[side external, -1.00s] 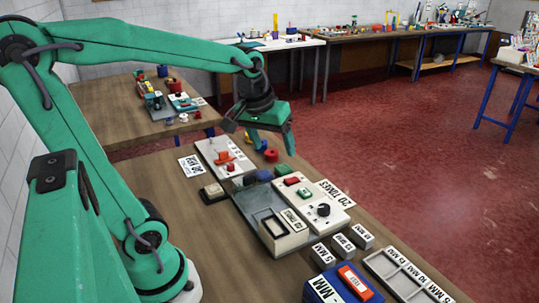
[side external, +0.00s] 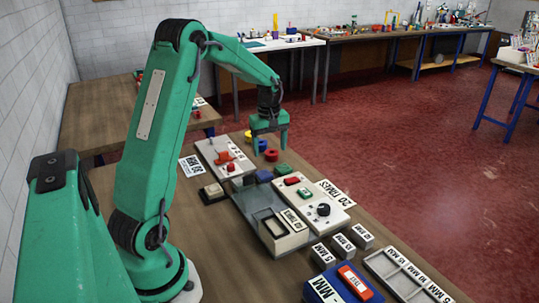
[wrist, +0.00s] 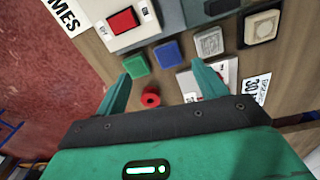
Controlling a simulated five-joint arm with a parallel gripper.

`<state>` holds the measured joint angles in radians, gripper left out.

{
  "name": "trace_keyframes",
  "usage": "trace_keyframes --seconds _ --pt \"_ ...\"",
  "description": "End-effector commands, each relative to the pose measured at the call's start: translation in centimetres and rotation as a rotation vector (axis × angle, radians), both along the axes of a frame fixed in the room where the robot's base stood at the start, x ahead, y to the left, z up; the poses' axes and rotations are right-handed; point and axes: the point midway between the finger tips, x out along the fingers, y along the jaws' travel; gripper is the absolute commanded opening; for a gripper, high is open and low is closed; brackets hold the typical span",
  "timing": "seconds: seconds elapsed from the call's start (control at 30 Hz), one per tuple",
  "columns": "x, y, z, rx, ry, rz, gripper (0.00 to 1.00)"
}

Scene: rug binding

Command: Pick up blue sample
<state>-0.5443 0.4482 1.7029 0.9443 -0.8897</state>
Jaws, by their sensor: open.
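The blue sample is a small flat square. It lies on the worktop in the wrist view (wrist: 168,55), between a green sample (wrist: 136,66) and a grey sample (wrist: 208,42). In the side external view the blue sample (side external: 263,176) is near the corner of the grey machine plate. My gripper (side external: 269,150) points down above the far part of the bench, beyond the samples. In the wrist view my gripper (wrist: 160,70) is open and empty, its fingers wide apart. The blue sample appears just past the fingertips, between them.
A red spool (wrist: 150,97) stands between my fingers in the wrist view, below the samples. A white panel with red and green buttons (side external: 310,200) is beside the samples. Another white panel with a red lever (side external: 215,152) lies to the left. Labelled grey blocks (side external: 343,244) stand nearer the camera.

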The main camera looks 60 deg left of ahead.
Motion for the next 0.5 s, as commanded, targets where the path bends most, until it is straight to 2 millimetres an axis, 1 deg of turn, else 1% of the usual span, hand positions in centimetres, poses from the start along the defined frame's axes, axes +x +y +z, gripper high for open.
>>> trace_keyframes --seconds 0.03,0.1,0.2,0.3,0.5 --pt "0.0 0.9 -1.0 -0.009 0.012 0.037 0.71" --pt "0.1 1.9 -2.0 -0.016 0.022 0.080 0.71" --pt "0.1 2.8 -3.0 -0.022 0.032 0.123 0.71" --pt "0.1 3.3 -3.6 -0.026 0.038 0.147 0.71" --pt "0.1 3.4 -3.8 -0.027 0.039 0.153 0.71"
